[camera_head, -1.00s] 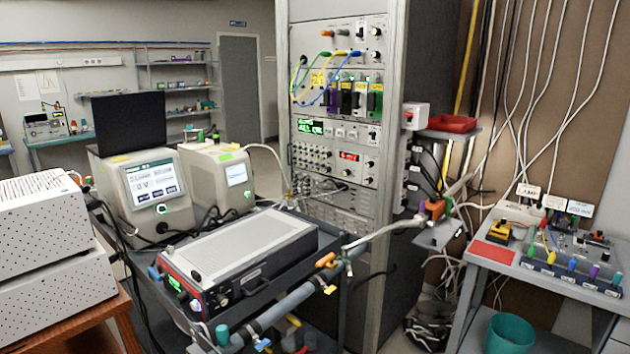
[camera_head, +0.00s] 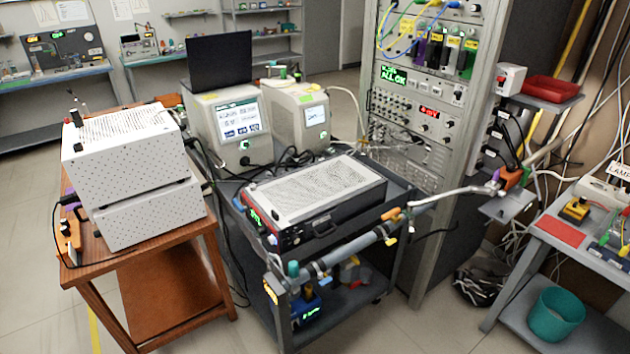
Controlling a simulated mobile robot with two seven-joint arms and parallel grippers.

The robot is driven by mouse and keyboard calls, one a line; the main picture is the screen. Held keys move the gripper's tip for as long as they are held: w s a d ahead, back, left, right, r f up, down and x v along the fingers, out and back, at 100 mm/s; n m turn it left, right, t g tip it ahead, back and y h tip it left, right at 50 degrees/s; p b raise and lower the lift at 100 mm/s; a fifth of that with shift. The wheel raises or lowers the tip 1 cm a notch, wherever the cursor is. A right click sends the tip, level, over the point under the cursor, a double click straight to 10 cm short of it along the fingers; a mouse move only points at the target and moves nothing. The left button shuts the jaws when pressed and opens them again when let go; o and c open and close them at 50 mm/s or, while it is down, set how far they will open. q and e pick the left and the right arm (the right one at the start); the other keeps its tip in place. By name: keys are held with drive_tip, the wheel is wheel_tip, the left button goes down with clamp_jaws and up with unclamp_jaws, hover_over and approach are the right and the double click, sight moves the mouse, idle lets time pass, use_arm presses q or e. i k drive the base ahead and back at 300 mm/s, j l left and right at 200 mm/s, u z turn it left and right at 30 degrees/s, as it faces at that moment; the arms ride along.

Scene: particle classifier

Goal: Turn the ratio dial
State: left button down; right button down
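No dial can be read as the ratio dial; labels are too small at this distance. A long flat instrument (camera_head: 325,187) lies on the dark cart in the middle, with a green display (camera_head: 252,216) and small controls on its near-left end. Two beige screen units (camera_head: 227,125) stand behind it. Neither of my grippers is in view.
A wooden table (camera_head: 180,235) at left carries stacked white perforated boxes (camera_head: 125,150). A pipe (camera_head: 340,250) runs along the cart's near side. A grey bench (camera_head: 585,250) stands at right, with a teal bin (camera_head: 556,314) on its lower shelf.

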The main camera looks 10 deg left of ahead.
sight(293, 238)
drive_tip(key=u, duration=0.45)
drive_tip(key=i+j+z, duration=0.15)
drive_tip(key=j, duration=0.2)
drive_tip(key=i+j+z, duration=0.15)
drive_tip(key=j, duration=0.25)
drive_tip(key=k+j, duration=0.2)
drive_tip(key=j, duration=0.15)
drive_tip(key=k+j, duration=0.15)
drive_tip(key=j, duration=0.15)
drive_tip(key=k+j, duration=0.2)
drive_tip(key=j, duration=0.15)
